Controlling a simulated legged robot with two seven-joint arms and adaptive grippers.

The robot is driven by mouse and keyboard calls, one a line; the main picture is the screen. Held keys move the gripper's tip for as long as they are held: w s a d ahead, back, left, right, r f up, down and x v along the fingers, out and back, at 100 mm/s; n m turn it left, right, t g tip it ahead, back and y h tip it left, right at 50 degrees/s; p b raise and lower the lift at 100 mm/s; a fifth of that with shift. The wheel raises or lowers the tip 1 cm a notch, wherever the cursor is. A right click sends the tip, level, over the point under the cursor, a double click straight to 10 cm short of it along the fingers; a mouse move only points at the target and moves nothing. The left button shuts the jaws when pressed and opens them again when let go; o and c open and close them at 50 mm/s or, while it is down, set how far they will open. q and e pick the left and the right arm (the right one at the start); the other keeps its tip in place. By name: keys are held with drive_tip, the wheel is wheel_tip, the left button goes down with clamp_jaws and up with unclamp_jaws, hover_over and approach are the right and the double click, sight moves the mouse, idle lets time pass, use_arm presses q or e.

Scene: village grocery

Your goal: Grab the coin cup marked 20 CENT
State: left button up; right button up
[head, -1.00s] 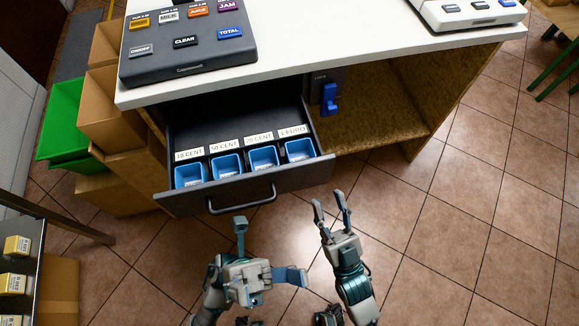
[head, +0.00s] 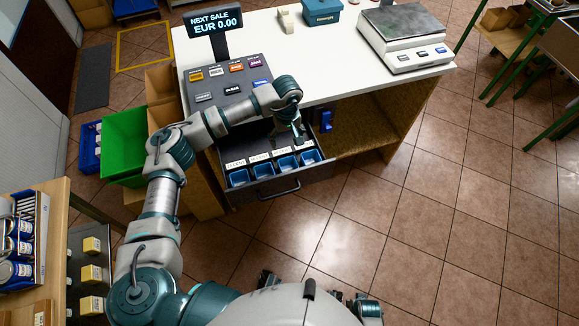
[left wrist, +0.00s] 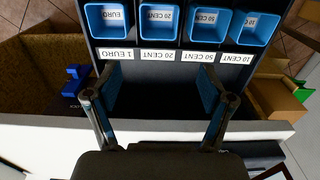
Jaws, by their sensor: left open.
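The 20 CENT coin cup (head: 287,165) is a blue square cup, third from the left in the open drawer (head: 279,188) in the head view. It also shows upright in its row in the left wrist view (left wrist: 160,25), its label on the strip beside it. My left gripper (head: 299,138) is over the drawer, behind the cups. In the left wrist view, the left gripper (left wrist: 160,80) is open and empty, its fingers spread either side of the 20 CENT label, apart from the cup.
Neighbouring blue cups are 50 CENT (left wrist: 206,25), 1 EURO (left wrist: 107,20) and 10 CENT (left wrist: 254,27), close beside one another. The white counter (head: 330,62) with the till (head: 230,93) overhangs the drawer. A blue lock lever (head: 326,121) is at the right.

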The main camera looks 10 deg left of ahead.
use_arm(q)
approach(288, 165)
drive_tip(key=shift+s+d+f, duration=0.1)
drive_tip(key=shift+s+d, duration=0.35)
drive_tip(key=shift+s, duration=0.4)
drive_tip(key=shift+a+f, duration=0.3)
drive_tip(key=shift+f, duration=0.2)
drive_tip(key=f, duration=0.4)
drive_tip(key=shift+s+d+f, duration=0.2)
drive_tip(key=shift+s+f, duration=0.05)
drive_tip(key=shift+s, duration=0.05)
drive_tip(key=shift+d, duration=0.15)
drive_tip(key=c, duration=0.6)
drive_tip(key=shift+a, duration=0.3)
drive_tip(key=shift+c, duration=0.6)
